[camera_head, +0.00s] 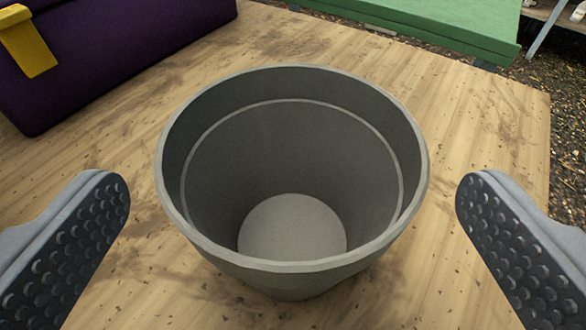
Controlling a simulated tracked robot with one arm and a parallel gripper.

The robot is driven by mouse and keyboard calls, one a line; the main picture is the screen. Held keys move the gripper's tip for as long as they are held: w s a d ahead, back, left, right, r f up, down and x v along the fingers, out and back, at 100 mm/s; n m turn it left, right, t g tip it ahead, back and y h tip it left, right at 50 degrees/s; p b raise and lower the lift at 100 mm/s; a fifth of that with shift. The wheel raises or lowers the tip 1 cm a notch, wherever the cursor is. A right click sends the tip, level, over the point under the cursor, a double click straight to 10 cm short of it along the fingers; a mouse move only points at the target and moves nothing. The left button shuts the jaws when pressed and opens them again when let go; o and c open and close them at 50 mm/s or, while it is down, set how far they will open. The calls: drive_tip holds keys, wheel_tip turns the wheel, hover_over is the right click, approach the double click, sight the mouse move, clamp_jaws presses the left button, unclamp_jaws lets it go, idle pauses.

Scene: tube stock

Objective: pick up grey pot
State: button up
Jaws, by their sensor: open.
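The grey pot (290,268) stands upright on a wooden board in the middle of the head camera view. It is round, wider at the rim than at the base, and empty inside. My gripper (293,205) is open, with one finger to the left of the pot and one to the right. Both fingers have dark, studded pads and show a gap to the pot's rim. The lower outer wall of the pot is mostly hidden below its rim.
The wooden board (480,120) is bare around the pot, with dirt smudges. A purple box (120,50) with a yellow latch (27,42) stands at the upper left. A green slab (430,22) lies at the upper right. Dark gravel (560,110) lies beyond the board's right edge.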

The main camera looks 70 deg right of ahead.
sight(293, 112)
drive_tip(key=shift+f+b+x, duration=0.15)
drive_tip(key=shift+b+x, duration=0.35)
drive_tip(key=shift+x, duration=0.85)
drive_tip(key=shift+f+b+x, duration=0.15)
drive_tip(key=shift+b+x, duration=0.3)
drive_tip(key=shift+x, duration=0.9)
drive_tip(key=shift+a, duration=0.1)
drive_tip(key=shift+r, duration=0.1)
drive_tip(key=c, duration=0.8)
